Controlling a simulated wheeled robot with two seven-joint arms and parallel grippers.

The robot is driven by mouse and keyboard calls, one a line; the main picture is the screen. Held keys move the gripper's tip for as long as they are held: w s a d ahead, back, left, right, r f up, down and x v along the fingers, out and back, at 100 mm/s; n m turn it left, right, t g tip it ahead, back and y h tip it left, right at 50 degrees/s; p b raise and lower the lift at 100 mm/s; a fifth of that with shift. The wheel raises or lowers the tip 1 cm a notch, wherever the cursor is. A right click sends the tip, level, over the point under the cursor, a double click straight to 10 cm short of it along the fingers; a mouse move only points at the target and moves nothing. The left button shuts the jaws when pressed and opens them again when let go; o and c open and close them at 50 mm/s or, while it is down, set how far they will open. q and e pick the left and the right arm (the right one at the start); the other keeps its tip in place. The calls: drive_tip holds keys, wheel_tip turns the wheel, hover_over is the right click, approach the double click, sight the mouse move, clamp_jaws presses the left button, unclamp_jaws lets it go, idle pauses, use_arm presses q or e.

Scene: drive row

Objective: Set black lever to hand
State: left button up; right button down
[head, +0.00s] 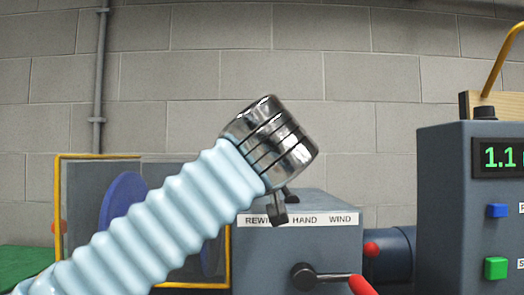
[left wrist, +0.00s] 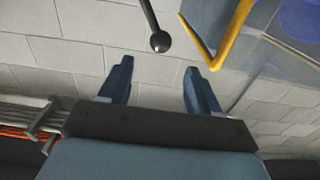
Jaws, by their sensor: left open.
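The black lever (left wrist: 160,42) shows in the left wrist view as a thin rod with a round knob, its knob just beyond the gap between my fingertips and apart from both. My left gripper (left wrist: 158,66) is open with nothing between its fingers. In the head view my left arm and metal wrist cover the middle; small dark parts show below the wrist over the REWIND end of the label (head: 305,220), which reads REWIND, HAND, WIND. I cannot tell whether they are fingers or lever. The lever's setting is hidden. My right gripper is out of view.
The grey-blue box (head: 350,245) carries the label and a red-handled crank (head: 362,284) below it. A yellow-framed guard (head: 58,200) with a blue disc (head: 122,205) stands left. A cabinet (head: 450,210) with a green display and buttons stands right.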

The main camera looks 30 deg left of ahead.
use_arm(q)
drive_tip(key=p+x, duration=0.3)
drive_tip(key=x, duration=0.7)
drive_tip(key=shift+a+r, duration=0.15)
drive_tip(key=shift+w+a, duration=0.25)
drive_tip(key=shift+w, duration=0.15)
drive_tip(key=shift+c, duration=0.2)
clamp_jaws()
